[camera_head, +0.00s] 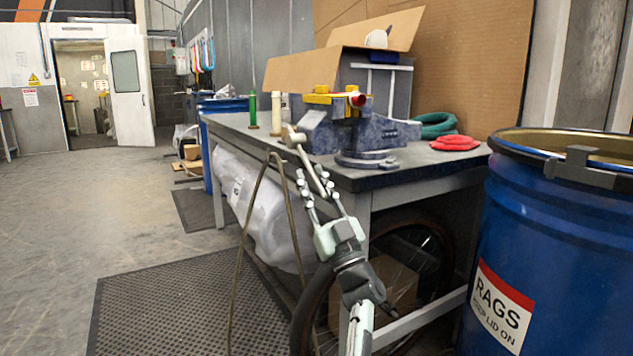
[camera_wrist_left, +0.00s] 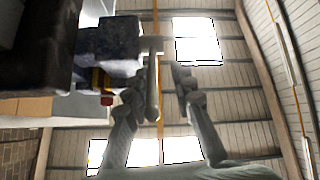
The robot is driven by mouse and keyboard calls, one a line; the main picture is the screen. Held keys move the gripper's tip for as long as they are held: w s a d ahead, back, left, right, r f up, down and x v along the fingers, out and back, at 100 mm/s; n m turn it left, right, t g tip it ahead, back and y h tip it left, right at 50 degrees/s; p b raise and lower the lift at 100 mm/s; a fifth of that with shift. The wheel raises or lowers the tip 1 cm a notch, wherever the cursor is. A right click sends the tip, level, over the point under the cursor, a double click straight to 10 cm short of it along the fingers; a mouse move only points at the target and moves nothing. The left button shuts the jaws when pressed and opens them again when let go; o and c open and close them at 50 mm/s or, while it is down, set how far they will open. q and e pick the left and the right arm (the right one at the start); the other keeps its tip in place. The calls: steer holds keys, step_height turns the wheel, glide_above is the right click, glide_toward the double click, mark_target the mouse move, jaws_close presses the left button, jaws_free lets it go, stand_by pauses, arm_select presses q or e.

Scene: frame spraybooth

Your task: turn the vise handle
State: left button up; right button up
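The blue vise (camera_head: 335,130) with yellow jaw tops is mounted at the front edge of the workbench (camera_head: 408,176). Its metal handle (camera_head: 313,168) slants down from the screw end, off the bench's front edge. My left gripper (camera_head: 315,184) reaches up from below, its fingers spread on either side of the lower handle. In the left wrist view the handle (camera_wrist_left: 153,92) stands between the two fingers (camera_wrist_left: 157,85), with a gap visible at least on the right side. Whether a finger touches it I cannot tell. The vise body (camera_wrist_left: 105,38) fills the upper left there. My right gripper is not in view.
A blue drum labelled RAGS (camera_head: 560,245) stands close on the right. A hose (camera_head: 240,250) hangs left of my arm. The floor at left is open.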

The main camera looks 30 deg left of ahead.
arm_select(q)
steer(key=shift+o, duration=0.8)
steer(key=shift+s+a, duration=0.1)
steer(key=shift+a, duration=0.1)
steer(key=shift+d+r, duration=0.1)
steer(key=shift+d, duration=0.1)
steer(key=v, duration=0.7)
steer(key=shift+d, duration=0.1)
